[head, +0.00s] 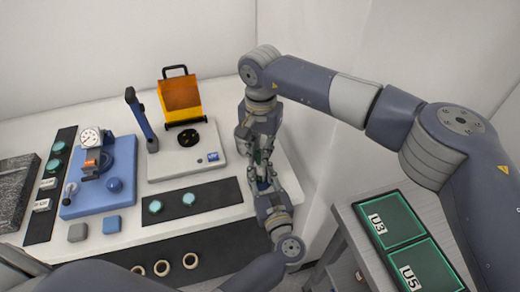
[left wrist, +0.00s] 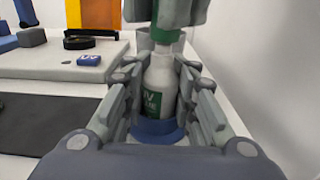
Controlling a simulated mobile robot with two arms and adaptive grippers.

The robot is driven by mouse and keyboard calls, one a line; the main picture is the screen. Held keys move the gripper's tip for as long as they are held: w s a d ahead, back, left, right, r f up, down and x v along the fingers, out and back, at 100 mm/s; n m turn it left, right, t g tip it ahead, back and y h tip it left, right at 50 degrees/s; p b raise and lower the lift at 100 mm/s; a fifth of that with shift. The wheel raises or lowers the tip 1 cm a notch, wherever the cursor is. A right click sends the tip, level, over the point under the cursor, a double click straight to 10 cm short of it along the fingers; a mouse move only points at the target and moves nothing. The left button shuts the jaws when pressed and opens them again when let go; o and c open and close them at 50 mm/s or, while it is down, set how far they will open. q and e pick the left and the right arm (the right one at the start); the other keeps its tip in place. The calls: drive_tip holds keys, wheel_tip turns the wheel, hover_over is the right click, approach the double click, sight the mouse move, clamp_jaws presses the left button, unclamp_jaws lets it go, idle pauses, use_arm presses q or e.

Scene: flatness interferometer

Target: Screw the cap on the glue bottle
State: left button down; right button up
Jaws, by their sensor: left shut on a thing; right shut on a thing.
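The glue bottle (left wrist: 157,82) is white with a green "UV" label and a blue band at its base. It stands roughly upright between the fingers of my left gripper (left wrist: 160,100), which is shut on it. In the head view my left gripper (head: 264,180) comes up from below. My right gripper (head: 258,150) points down from above, directly over the bottle, shut on the green cap (left wrist: 168,37). The cap sits at the top of the bottle's neck, partly hidden by the right fingers. I cannot tell whether the threads are engaged.
A white instrument base (head: 185,155) with an orange shield (head: 181,98) stands left of the grippers. A blue fixture with a dial gauge (head: 90,137) is farther left. Dark mats (head: 222,193) hold discs and rings. A cart with green trays (head: 385,222) stands right; a wall is close behind.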

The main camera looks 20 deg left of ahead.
use_arm(q)
drive_tip(key=shift+s+f, duration=0.1)
drive_tip(key=shift+f, duration=0.1)
use_arm(e)
drive_tip(key=shift+f, duration=0.45)
drive_tip(key=o, duration=0.6)
drive_tip(key=shift+o, duration=0.2)
use_arm(q)
drive_tip(key=shift+d, duration=0.1)
use_arm(e)
drive_tip(key=shift+r, duration=2.3)
use_arm(q)
drive_tip(key=shift+f, duration=0.1)
use_arm(e)
drive_tip(key=shift+o, duration=0.3)
drive_tip(key=o, duration=0.5)
